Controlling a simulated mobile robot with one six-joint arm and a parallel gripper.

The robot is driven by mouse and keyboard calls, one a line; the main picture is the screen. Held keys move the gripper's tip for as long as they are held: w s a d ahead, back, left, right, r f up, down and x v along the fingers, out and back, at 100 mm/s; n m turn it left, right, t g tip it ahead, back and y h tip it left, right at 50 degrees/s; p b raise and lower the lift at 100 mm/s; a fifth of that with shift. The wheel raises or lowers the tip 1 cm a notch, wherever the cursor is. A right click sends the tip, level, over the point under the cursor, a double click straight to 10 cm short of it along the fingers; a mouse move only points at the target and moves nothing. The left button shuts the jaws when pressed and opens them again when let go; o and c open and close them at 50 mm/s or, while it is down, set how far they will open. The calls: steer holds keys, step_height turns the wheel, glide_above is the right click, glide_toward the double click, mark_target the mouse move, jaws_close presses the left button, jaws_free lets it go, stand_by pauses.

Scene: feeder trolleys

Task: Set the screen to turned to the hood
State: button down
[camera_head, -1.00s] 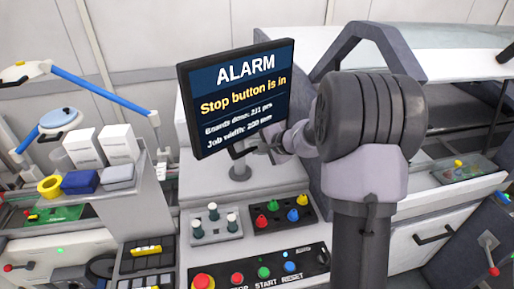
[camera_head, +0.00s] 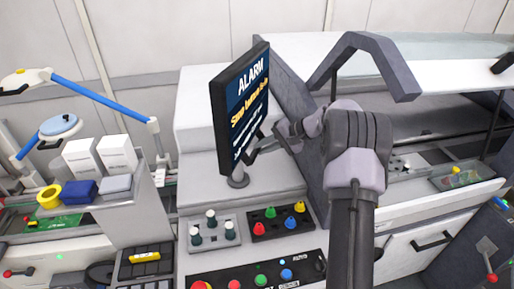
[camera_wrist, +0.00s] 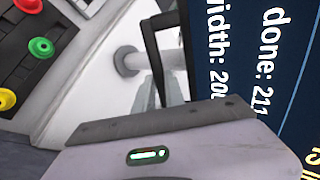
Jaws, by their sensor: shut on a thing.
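The screen (camera_head: 240,108) stands on a short post (camera_head: 238,179) on the machine top. Its face is angled well to the right, towards the hood (camera_head: 440,52) with its grey bar, and reads ALARM. My gripper (camera_head: 256,151) is at the screen's lower right edge, shut on its black handle. In the wrist view the handle (camera_wrist: 154,50) runs down to the fingers (camera_wrist: 165,96), beside the screen's dark face (camera_wrist: 245,65). The exact contact is partly hidden by my gripper body.
Below the screen are a panel with coloured knobs (camera_head: 277,221), a plate with dark knobs (camera_head: 212,231) and a row of push buttons (camera_head: 250,276). Boxes (camera_head: 117,154) and a blue-armed lamp (camera_head: 95,95) stand at the left.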

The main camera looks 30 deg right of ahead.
steer(key=shift+w+d+n, duration=0.2)
steer(key=shift+n, duration=0.1)
steer(key=c, duration=1.4)
jaws_free()
steer(key=v, duration=0.7)
steer(key=shift+d+p, duration=0.25)
steer(key=shift+p, duration=0.15)
steer(key=shift+s, duration=0.15)
